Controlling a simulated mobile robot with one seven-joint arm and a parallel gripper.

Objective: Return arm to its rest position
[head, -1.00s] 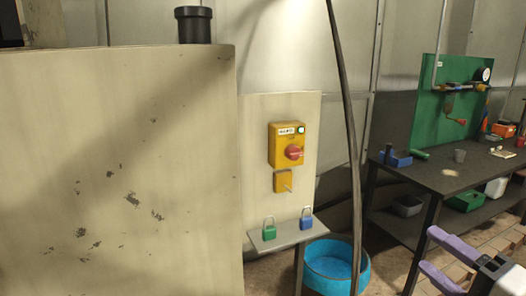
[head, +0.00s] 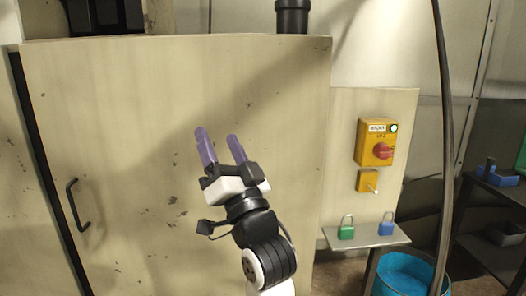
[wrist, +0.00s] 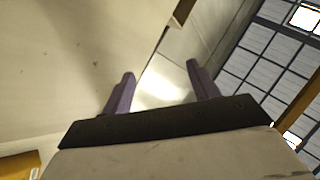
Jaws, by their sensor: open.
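My gripper (head: 221,148) is raised in the middle of the head view, in front of the large cream cabinet (head: 120,120). Its two purple fingers point up and stand apart, with nothing between them. In the wrist view my gripper (wrist: 160,88) also shows open and empty, with the cream cabinet side at left and the windows (wrist: 260,60) at right. The lower part of my arm runs out of the bottom of the head view.
A yellow switch box (head: 377,142) with a red knob hangs on a panel right of the cabinet. Below it, a small shelf (head: 366,237) holds a green padlock (head: 346,228) and a blue padlock (head: 386,225). A blue tub (head: 402,275) and a dark hanging cable (head: 445,150) are further right.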

